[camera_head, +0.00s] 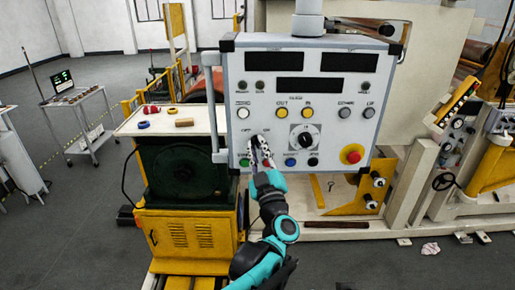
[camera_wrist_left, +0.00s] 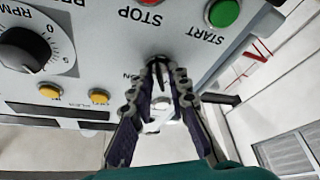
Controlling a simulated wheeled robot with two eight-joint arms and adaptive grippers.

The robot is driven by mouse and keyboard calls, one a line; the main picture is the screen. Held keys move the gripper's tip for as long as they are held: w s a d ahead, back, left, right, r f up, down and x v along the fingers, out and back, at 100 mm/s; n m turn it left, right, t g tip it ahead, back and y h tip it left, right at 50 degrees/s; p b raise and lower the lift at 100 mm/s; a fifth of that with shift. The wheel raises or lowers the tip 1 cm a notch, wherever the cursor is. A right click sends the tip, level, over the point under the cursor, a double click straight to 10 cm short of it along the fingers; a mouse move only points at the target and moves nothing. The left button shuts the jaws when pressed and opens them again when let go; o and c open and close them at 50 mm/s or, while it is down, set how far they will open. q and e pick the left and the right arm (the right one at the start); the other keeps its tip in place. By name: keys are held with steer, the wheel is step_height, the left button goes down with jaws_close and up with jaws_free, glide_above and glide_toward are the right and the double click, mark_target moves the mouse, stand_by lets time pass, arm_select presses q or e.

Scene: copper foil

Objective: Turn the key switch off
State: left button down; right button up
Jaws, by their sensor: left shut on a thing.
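The grey control panel (camera_head: 232,92) faces me in the head view. The key switch sits low on its left part, between the OFF and ON labels, and my fingers hide most of it. My left gripper (camera_head: 259,143) reaches up to the panel face from below, with its fingertips at the switch. In the left wrist view the fingers of my left gripper (camera_wrist_left: 159,68) come together at the panel and are shut on the key. Part of an ON label shows beside the fingertips. The key's exact angle is hidden. My right gripper is not in view.
A green START button (camera_wrist_left: 224,12) and a red STOP button (camera_wrist_left: 150,3) lie close to my fingers. A black RPM dial (camera_head: 305,139) and a red emergency knob (camera_head: 352,154) are to the right. A bench (camera_head: 205,116) with small items stands left of the panel.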

arm_select(q)
steer(key=c, duration=1.7)
jaws_free()
steer(key=shift+c, duration=0.2)
steer(key=v, duration=1.2)
steer(key=shift+a, duration=0.1)
